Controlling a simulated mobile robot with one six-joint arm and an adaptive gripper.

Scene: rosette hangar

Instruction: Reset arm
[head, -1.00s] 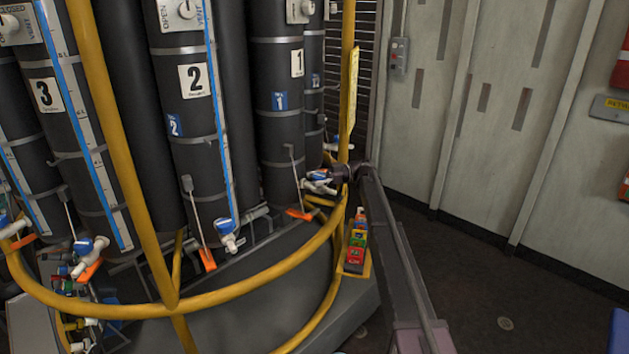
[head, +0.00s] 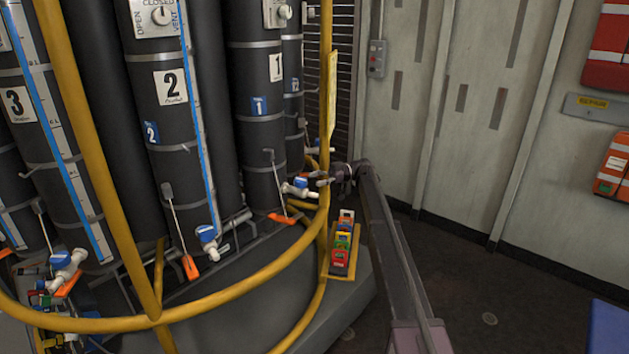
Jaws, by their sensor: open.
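My gripper (head: 325,182) is at the end of my arm, near the middle of the head view. It points left toward the blue and white valve (head: 300,187) at the foot of the dark cylinder marked 1 (head: 262,130). It is small in the picture. I see nothing held in it, and I cannot tell whether it touches the valve. My arm reaches up from the bottom right, just right of the yellow post.
A curved yellow rail (head: 215,308) rings the cylinders. A yellow tray (head: 343,277) with several coloured blocks stands left of my arm. Cylinders marked 2 (head: 180,120) and 3 (head: 40,140) stand further left. Open dark floor (head: 445,270) lies to the right, before a pale wall.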

